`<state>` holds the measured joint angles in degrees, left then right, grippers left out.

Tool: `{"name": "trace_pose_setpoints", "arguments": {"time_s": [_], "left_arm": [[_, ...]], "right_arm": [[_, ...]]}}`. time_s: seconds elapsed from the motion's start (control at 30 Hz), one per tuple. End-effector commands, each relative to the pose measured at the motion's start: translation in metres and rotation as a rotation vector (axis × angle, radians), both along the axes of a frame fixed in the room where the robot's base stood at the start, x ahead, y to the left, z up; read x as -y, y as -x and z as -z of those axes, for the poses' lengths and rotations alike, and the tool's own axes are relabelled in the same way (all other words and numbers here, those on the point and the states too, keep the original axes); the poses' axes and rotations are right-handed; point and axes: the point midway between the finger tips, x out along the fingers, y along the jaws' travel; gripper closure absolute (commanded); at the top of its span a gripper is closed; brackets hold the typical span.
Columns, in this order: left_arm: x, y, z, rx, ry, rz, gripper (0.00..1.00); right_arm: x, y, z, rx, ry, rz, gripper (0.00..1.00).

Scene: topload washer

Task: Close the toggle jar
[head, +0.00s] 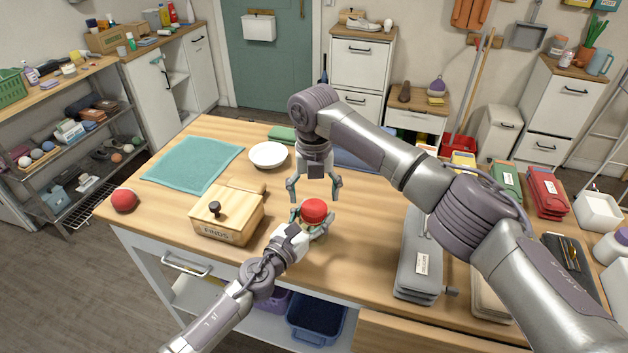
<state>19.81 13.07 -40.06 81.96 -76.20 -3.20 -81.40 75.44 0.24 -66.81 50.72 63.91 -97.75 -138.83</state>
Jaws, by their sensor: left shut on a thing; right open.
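The toggle jar (315,212) stands on the wooden table near its front middle. Its top shows as a rounded red shape; I cannot tell whether this is a lid or contents. My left gripper (308,221) comes from the front left and is shut on the jar, hiding much of its lower part. My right gripper (315,189) points down just behind and above the jar, with its fingers spread and nothing between them. The jar's clasp cannot be made out.
A wooden box (228,215) stands left of the jar. A red ball (124,200), teal cloth (193,164) and white bowl (268,155) lie farther left and back. A grey case (419,254) and several other pouches lie at right. Bare tabletop (355,243) shows right of the jar.

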Motion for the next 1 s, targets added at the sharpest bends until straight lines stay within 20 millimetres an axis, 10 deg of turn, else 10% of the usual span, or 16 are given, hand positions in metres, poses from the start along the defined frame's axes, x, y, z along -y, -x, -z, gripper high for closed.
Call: {"name": "trace_pose_setpoints", "arguments": {"time_s": [0.63, 1.0], "left_arm": [[0.000, 0.003, 0.008, -0.012, -0.005, 0.003, 1.00], [0.000, 0.003, 0.008, -0.013, -0.006, 0.003, 1.00]], "right_arm": [[0.000, 0.000, 0.036, 0.000, 0.000, 0.000, 0.19], [0.000, 0.000, 0.036, 0.000, 0.000, 0.000, 0.80]]}}
